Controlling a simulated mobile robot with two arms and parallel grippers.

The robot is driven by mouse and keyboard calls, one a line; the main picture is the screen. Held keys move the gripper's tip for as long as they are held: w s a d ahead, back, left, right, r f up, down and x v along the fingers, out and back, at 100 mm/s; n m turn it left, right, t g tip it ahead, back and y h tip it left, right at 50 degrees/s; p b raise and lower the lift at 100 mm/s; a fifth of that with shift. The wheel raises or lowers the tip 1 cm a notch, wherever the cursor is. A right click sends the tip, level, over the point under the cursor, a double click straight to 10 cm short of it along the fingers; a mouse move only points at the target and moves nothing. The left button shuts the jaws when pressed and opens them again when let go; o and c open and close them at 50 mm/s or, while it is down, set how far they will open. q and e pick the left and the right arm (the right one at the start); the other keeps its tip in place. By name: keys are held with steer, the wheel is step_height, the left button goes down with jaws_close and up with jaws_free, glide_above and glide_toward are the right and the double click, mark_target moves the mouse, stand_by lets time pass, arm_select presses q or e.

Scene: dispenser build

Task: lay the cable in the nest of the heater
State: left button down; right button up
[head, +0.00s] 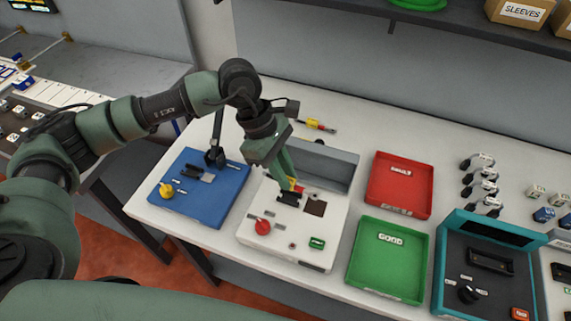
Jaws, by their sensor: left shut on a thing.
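My left gripper (290,186) reaches down from the upper left over the white machine. It is shut on a small piece with yellow and red parts, which looks like the cable (294,187); the fingers hide most of it. The white machine (278,248), with a red knob and a green button, may be the heater, but I can read no label that says so. A black block, perhaps a nest, sits right below the fingertips, beside a dark brown square. I cannot tell whether the cable touches the block. My right gripper is not in view.
A blue machine (212,212) with a yellow knob stands left. Right are a red tray (409,165), a green GOOD tray (384,280) and a teal machine (454,262). Another yellow and red piece (317,125) lies behind. Several coiled cables lie far right. A shelf overhangs the back.

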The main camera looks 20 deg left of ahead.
arm_select(q)
steer(key=shift+w+d+n+t, duration=0.25)
steer(key=shift+w+n+t, duration=0.1)
steer(key=shift+n, duration=0.25)
steer(key=shift+f+b, duration=0.85)
steer(key=shift+f, duration=1.45)
steer(key=shift+b, duration=0.8)
steer(key=shift+f+b, duration=0.65)
steer(key=shift+b, duration=0.2)
steer(key=shift+b, duration=0.35)
stand_by(0.6)
steer(key=shift+f+b, duration=0.35)
steer(key=shift+b, duration=0.3)
stand_by(0.8)
